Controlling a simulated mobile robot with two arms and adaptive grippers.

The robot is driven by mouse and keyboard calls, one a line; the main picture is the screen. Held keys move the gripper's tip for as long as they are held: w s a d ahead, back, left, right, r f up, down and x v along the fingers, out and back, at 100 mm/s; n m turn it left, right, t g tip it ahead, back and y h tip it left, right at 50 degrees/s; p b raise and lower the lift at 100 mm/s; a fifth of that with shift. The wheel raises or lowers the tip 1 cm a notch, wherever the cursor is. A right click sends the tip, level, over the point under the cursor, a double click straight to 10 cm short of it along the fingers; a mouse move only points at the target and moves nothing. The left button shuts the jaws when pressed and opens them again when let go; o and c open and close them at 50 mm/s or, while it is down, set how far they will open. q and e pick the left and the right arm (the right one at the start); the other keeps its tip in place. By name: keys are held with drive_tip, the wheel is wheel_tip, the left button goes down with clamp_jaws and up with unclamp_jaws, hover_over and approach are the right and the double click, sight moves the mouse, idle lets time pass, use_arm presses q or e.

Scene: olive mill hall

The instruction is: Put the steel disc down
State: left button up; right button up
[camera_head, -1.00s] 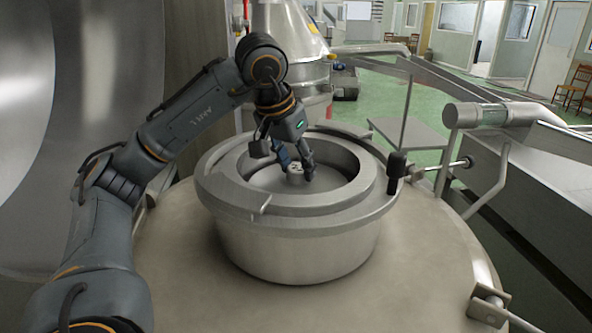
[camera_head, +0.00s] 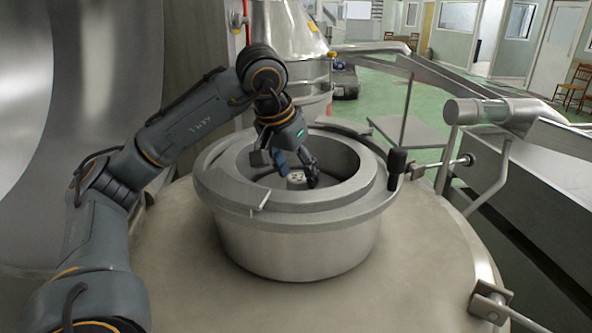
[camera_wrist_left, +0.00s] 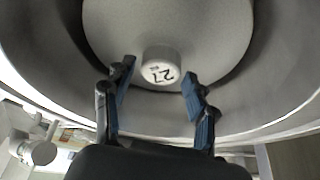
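The steel disc is a round grey plate with a pale knob marked 27. In the head view the disc (camera_head: 266,181) lies inside the round steel collar (camera_head: 225,190), below its rim, with the knob (camera_head: 296,178) upward. In the left wrist view the disc (camera_wrist_left: 205,30) fills the upper middle, and the knob shows below it (camera_wrist_left: 160,68). My left gripper (camera_head: 298,172) reaches down into the collar over the knob. Its blue-padded fingers (camera_wrist_left: 158,74) stand apart on either side of the knob, with a visible gap on both sides. My right gripper is not in view.
The collar stands on a broad domed steel vessel top (camera_head: 180,250). A black-knobbed clamp handle (camera_head: 397,160) stands close to its right side. A steel cone (camera_head: 283,40) rises behind, and a metal trough (camera_head: 550,170) runs at the right.

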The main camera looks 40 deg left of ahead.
use_arm(q)
drive_tip(key=shift+r, duration=0.15)
drive_tip(key=shift+r+p, duration=0.35)
drive_tip(key=p+v, duration=0.4)
drive_tip(key=v, duration=0.8)
drive_tip(key=shift+d+r, duration=0.1)
